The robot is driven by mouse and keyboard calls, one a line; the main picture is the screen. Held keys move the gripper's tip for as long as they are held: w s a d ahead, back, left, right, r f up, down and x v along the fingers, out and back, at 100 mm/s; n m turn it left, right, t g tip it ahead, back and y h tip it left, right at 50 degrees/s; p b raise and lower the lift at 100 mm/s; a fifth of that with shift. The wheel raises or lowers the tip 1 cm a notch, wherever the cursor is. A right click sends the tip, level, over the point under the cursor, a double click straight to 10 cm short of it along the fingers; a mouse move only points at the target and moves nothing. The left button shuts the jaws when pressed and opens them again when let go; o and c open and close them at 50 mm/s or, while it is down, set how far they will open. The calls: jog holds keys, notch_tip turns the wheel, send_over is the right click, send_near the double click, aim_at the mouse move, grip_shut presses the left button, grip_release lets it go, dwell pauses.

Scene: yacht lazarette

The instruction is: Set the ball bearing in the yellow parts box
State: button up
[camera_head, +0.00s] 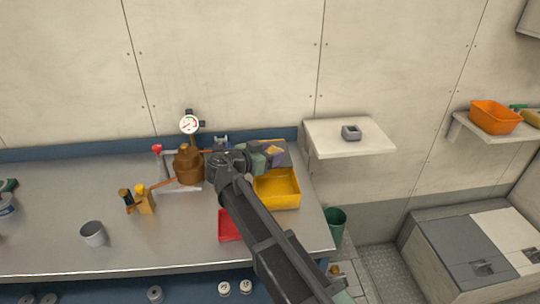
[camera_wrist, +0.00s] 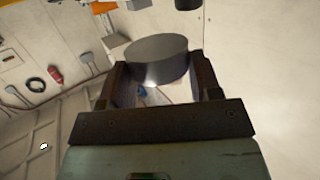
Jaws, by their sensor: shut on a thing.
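My gripper (camera_head: 273,153) is above the back part of the yellow parts box (camera_head: 280,203) in the head view. In the wrist view my gripper (camera_wrist: 160,68) is shut on a short, smooth grey cylinder, which I take for the ball bearing (camera_wrist: 158,58). It sits between the two dark fingers near their tips. In the head view the held thing cannot be made out clearly. The yellow box stands on the right end of the metal workbench, open at the top. My arm hides its left side.
A red tray (camera_head: 229,226) lies left of the yellow box, partly behind my arm. A brown pump-like body with a gauge (camera_head: 189,124), a yellow item (camera_head: 145,201) and a grey cup (camera_head: 93,233) stand further left. A wall shelf (camera_head: 335,147) holds a small grey block (camera_head: 351,132).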

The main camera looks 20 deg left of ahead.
jog(key=shift+f+b, duration=0.35)
jog(key=shift+f, duration=0.15)
jog(key=o, duration=1.2)
jog(key=shift+r, duration=0.25)
jog(key=shift+r+p, duration=0.5)
jog(key=shift+p, duration=0.25)
jog(key=p+v, duration=0.2)
jog(key=v, duration=1)
jog(key=shift+f, duration=0.1)
